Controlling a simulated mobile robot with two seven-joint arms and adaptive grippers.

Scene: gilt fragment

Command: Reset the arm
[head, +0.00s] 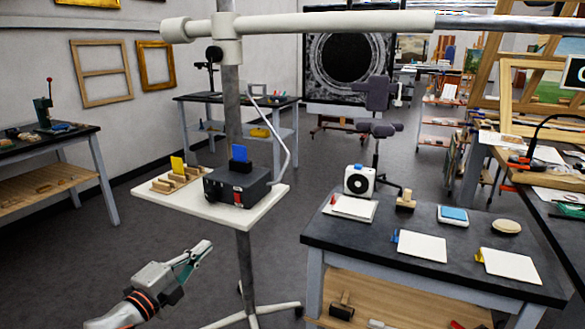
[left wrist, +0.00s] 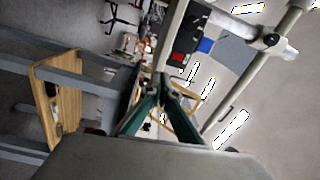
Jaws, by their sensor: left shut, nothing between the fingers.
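My left gripper (head: 200,250) shows in the lower left of the head view, with its arm coming up from the bottom edge. It is over the floor, left of the pole of a white stand and below the stand's small tray. Its green-sided fingers point up and right and are shut with nothing between them. In the left wrist view the fingers (left wrist: 162,88) meet at their tips, and nothing touches them. My right gripper is in neither view.
The white stand's tray (head: 150,190) holds a black box (head: 237,186) and wooden blocks. A dark-topped workbench (head: 400,262) with pads and a white fan-like device (head: 360,180) stands at the right. Another bench (head: 75,150) is at the far left. The floor (head: 60,265) left of my gripper is clear.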

